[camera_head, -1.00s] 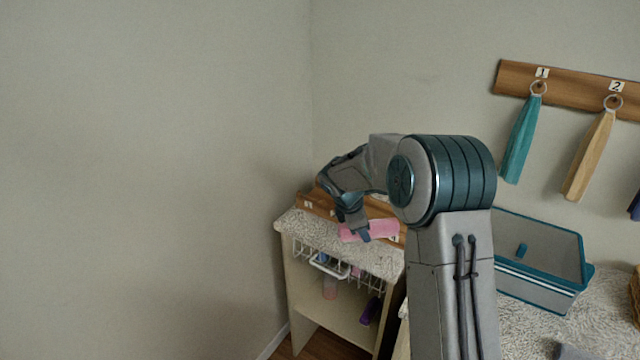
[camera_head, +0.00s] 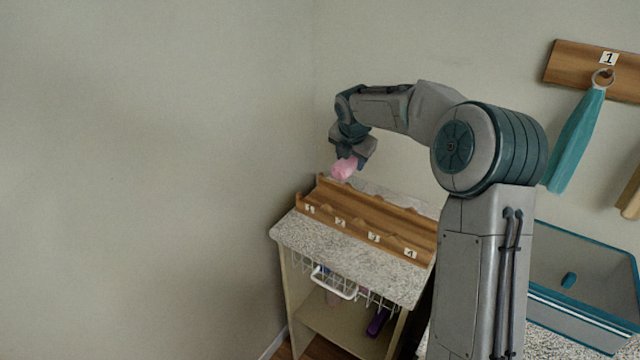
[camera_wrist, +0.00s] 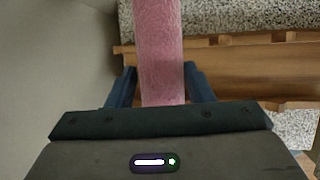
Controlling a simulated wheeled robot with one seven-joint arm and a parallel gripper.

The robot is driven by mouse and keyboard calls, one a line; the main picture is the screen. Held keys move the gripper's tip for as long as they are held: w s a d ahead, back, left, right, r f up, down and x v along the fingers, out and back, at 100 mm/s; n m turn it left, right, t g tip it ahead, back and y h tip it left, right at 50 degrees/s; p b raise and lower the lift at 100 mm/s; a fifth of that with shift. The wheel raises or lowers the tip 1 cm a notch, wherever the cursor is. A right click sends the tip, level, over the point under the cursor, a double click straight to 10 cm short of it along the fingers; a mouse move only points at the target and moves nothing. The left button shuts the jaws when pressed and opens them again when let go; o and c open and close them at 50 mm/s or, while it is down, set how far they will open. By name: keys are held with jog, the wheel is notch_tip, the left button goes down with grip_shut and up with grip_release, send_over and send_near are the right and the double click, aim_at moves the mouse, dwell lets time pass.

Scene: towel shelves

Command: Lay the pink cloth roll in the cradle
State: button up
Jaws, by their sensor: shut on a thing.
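The pink cloth roll (camera_head: 344,168) is held in my gripper (camera_head: 352,160), above the far left part of the wooden cradle (camera_head: 372,213). The cradle lies along the speckled counter top and has number labels on its front; its bed looks empty in the head view. In the wrist view the pink cloth roll (camera_wrist: 161,50) stands between the two dark fingers of my gripper (camera_wrist: 161,88), its far end running out of the top of the picture. The wooden cradle (camera_wrist: 225,58) crosses the wrist view behind the roll.
The speckled counter top (camera_head: 310,238) has free room in front of the cradle. A white wire basket (camera_head: 335,285) hangs below it. On the right are a teal-edged grey box (camera_head: 580,260) and a teal cloth (camera_head: 577,135) hanging from a wall rail (camera_head: 625,72).

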jog(key=shift+w+a+f+p, duration=0.15)
jog(key=shift+w+a+f, duration=0.05)
jog(key=shift+a+f, duration=1.2)
jog(key=shift+w+a+f+p, duration=0.15)
jog(key=shift+w+a+f, duration=0.05)
jog(key=shift+a+f, duration=1.25)
jog(key=shift+w+a+f+p, duration=0.2)
jog(key=shift+a+f, duration=0.9)
jog(key=shift+f, duration=0.55)
jog(key=shift+f+b, duration=0.3)
jog(key=shift+f, duration=0.2)
jog(key=o, duration=1)
